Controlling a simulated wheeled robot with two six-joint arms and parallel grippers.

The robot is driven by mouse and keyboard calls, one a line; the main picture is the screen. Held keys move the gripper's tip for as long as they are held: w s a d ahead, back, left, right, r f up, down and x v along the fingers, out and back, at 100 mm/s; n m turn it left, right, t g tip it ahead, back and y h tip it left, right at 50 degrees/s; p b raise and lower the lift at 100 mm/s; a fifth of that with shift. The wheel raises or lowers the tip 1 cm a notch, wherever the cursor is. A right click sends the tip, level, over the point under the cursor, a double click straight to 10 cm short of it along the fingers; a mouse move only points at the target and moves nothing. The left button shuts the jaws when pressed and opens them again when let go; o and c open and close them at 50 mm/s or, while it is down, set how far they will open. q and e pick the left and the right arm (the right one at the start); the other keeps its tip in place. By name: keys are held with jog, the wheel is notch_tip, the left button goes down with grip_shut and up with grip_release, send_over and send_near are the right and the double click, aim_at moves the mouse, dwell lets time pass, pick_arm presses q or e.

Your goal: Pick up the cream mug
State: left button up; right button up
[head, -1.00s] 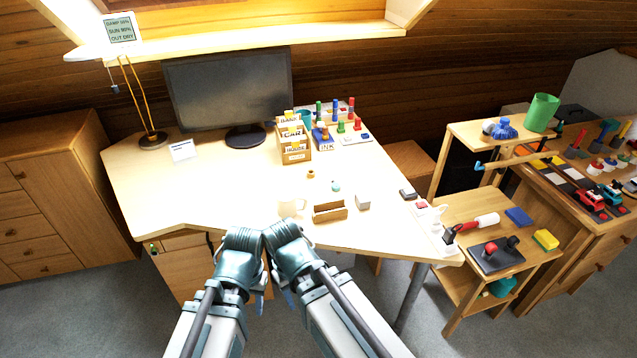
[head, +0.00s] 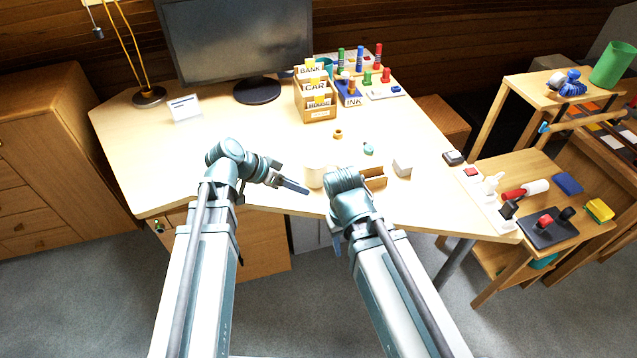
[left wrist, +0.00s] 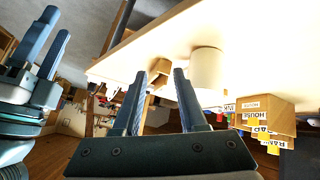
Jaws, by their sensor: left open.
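The cream mug (head: 314,177) stands near the front edge of the desk. It also shows in the left wrist view (left wrist: 207,68), just right of my left fingers. My left gripper (head: 296,187) is open and empty. In the head view it points right, with its tips close to the mug's lower left side; I cannot tell if they touch. In the left wrist view the mug is outside the gap between the left fingers (left wrist: 161,76). My right gripper (left wrist: 56,24) shows there with its fingers apart and empty. In the head view my right wrist partly covers the mug's right side.
A small wooden holder (head: 375,178) and a pale block (head: 402,167) are right of the mug. A teal item (head: 368,148) and a small brown ring (head: 338,133) lie behind. The card box (head: 317,103) and monitor stand farther back.

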pick_arm(q)
jog(key=w+a+r+m+t+h+b, duration=0.1)
jog(key=w+a+r+t+h+b, duration=0.15)
jog(key=w+a+t, duration=0.4)
jog(key=g+b, duration=0.1)
jog(key=b, duration=0.3)
send_near(306, 154)
jog(key=shift+w+d, duration=1.35)
jog(key=shift+d, duration=0.05)
jog(key=w+d+f+b, duration=0.2)
jog(key=d+f, duration=0.1)
jog(key=shift+w+d, duration=0.1)
jog(key=shift+w, duration=0.15)
jog(key=shift+w+d+g+b, duration=0.15)
jog(key=shift+d+g+b, duration=0.05)
jog(key=shift+g+b, duration=0.1)
pick_arm(e)
notch_tip(306, 154, down, 11)
jog(key=shift+r, duration=0.2)
pick_arm(q)
grip_shut()
